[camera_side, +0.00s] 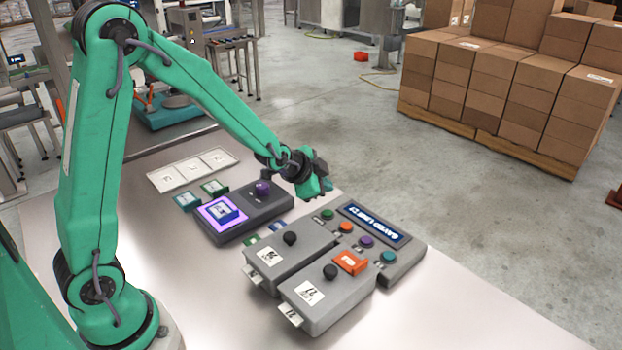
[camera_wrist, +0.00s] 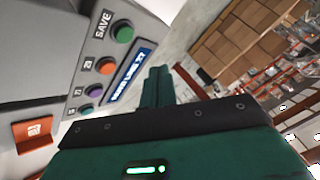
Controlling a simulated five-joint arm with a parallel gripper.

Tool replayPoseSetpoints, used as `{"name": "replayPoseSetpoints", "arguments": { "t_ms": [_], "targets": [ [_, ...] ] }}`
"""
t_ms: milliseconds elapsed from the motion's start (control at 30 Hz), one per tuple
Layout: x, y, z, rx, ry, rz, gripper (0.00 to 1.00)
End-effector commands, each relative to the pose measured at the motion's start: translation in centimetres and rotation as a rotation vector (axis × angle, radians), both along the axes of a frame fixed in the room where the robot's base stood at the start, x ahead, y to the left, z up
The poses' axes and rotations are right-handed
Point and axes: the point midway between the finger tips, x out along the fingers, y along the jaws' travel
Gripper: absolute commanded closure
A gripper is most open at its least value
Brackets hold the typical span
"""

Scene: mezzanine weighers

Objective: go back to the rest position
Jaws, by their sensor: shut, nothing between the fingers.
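My gripper (camera_side: 318,188) is in the air above the bench, near the back of the button panel (camera_side: 412,262), at the end of my green arm. Its two green fingers (camera_wrist: 158,84) are together and empty in the wrist view. The panel has a blue sign (camera_side: 374,225) and a row of green, orange, purple and teal buttons. The green button (camera_wrist: 122,32) is the largest in the wrist view, left of the fingers. Nothing touches the fingers as far as I can see.
Two grey boxes with black knobs (camera_side: 331,271) stand before the panel; an orange block (camera_side: 350,262) is on the nearer one. A grey weigher (camera_side: 263,212) with a lit purple plate bearing a blue block stands left. White trays (camera_side: 193,171) lie behind. The front bench is clear.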

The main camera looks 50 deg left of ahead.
Motion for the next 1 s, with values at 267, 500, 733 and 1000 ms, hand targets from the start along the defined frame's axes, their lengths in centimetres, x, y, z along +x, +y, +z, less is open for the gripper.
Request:
{"name": "replayPoseSetpoints", "arguments": {
  "t_ms": [267,500,733,1000],
  "targets": [
    [0.0,0.0,0.0,0.000,0.000,0.000,1.00],
    [0.0,0.0,0.0,0.000,0.000,0.000,1.00],
    [-0.7,-0.1,1.1,-0.018,0.008,0.017,1.00],
    [-3.8,-0.4,4.7,-0.094,0.047,0.088,1.00]
  ]
}}
